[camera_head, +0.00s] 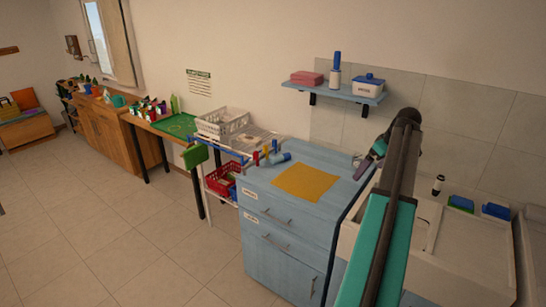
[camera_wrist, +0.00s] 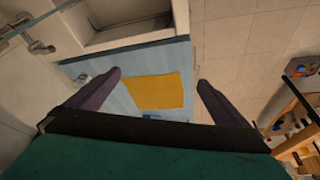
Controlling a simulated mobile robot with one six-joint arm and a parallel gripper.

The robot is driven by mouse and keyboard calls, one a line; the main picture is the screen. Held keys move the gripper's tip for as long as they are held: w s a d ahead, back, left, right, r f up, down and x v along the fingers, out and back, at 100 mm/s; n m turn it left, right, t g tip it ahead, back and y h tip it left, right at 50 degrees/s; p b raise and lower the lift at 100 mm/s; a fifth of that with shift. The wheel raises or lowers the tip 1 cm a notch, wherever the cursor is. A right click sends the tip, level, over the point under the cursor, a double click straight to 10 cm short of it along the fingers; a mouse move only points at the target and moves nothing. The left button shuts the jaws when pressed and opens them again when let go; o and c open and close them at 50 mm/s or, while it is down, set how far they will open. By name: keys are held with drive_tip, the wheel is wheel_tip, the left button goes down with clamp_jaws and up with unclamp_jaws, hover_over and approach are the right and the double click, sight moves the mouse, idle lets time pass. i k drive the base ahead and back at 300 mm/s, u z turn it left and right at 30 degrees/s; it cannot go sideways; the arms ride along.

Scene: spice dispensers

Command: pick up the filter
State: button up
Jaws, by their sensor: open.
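I cannot tell for sure which thing is the filter. A yellow-orange square sheet (camera_head: 305,182) lies flat on the blue cabinet top (camera_head: 333,206). Behind it on the same top are a lying blue cylinder (camera_head: 280,158) and small upright red, yellow and blue items (camera_head: 264,153). In the wrist view the sheet (camera_wrist: 155,92) shows between the two purple fingers of my gripper (camera_wrist: 157,78), which is open and empty. The gripper appears well above the cabinet, apart from the sheet. In the head view my arm hides part of the gripper; one purple finger shows.
A wall shelf (camera_head: 335,92) above holds a pink block, a blue-topped bottle and a white-and-blue box. A sink (camera_head: 460,245) is on the right. A wire rack with a grey basket (camera_head: 222,124) and red basket (camera_head: 221,180) stands left. Floor in front is clear.

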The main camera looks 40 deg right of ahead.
sight(286, 156)
drive_tip(key=i, duration=1.75)
drive_tip(key=z, duration=0.05)
